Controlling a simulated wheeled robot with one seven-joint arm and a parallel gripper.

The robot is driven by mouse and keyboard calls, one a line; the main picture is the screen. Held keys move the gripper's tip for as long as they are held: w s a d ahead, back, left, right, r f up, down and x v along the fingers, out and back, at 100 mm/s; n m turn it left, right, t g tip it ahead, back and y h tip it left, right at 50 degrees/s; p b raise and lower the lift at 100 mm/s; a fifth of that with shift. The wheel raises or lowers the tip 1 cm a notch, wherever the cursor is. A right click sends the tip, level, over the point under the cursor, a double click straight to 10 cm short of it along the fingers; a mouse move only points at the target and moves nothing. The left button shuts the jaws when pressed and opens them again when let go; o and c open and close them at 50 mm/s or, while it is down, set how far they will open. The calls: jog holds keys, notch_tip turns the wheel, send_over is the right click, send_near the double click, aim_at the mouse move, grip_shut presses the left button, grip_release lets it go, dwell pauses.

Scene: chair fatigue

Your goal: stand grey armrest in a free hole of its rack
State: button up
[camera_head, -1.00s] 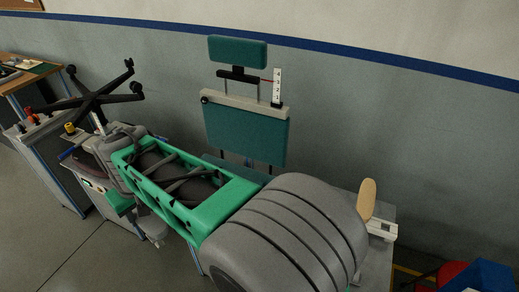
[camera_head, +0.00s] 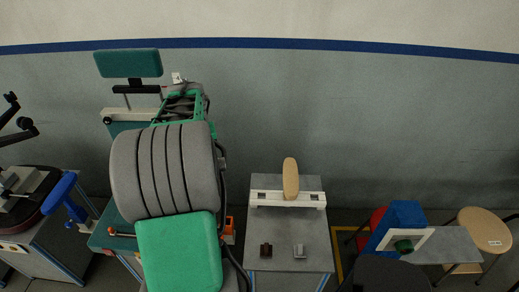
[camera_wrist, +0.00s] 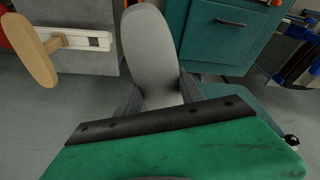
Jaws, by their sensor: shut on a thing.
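The grey armrest (camera_wrist: 150,48), a long rounded pad, is held between the dark fingers of my gripper (camera_wrist: 160,93) in the wrist view. The gripper is shut on its near end. The white rack (camera_head: 265,198) lies across the grey table in the head view. A tan armrest (camera_head: 290,178) stands upright in it, right of the middle. In the wrist view the rack (camera_wrist: 75,38) and the tan armrest (camera_wrist: 32,48) are at upper left, apart from the grey armrest. A dark opening shows near the rack's end there. In the head view my arm hides the gripper and grey armrest.
The grey table (camera_head: 285,230) carries a dark block (camera_head: 266,250) and a grey block (camera_head: 299,251) in front of the rack. A blue and red object (camera_head: 400,220) and a wooden stool (camera_head: 485,230) are to the right. A teal cabinet (camera_wrist: 232,32) shows in the wrist view.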

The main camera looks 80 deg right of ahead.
jog(key=s+d+m, duration=0.2)
jog(key=s+d, duration=0.3)
jog(key=s, duration=0.4)
jog(key=s+d+f+m+g, duration=0.1)
jog(key=s+d, duration=0.3)
jog(key=s, duration=0.4)
jog(key=shift+s+d+f+m, duration=0.3)
jog(key=shift+s+d+m, duration=0.1)
jog(key=shift+m, duration=0.1)
jog(key=shift+a+f, duration=0.1)
jog(key=shift+a, duration=0.05)
jog(key=shift+a+b+x, duration=0.2)
jog(key=shift+b+x, duration=0.45)
jog(key=shift+x, duration=0.3)
jog(key=shift+a+b+x, duration=0.2)
jog(key=shift+b+x, duration=0.5)
jog(key=shift+x, duration=0.2)
jog(key=shift+a+b+x, duration=0.2)
jog(key=shift+b+x, duration=0.45)
jog(key=shift+x, duration=0.3)
jog(key=a+b+x, duration=0.1)
jog(key=b+x, duration=0.4)
jog(key=x, duration=0.2)
jog(key=shift+s+a+f, duration=0.2)
jog(key=shift+s+a, duration=0.05)
jog(key=shift+s, duration=0.05)
jog(key=o, duration=1.3)
jog(key=shift+o, duration=0.2)
jog(key=shift+r, duration=0.1)
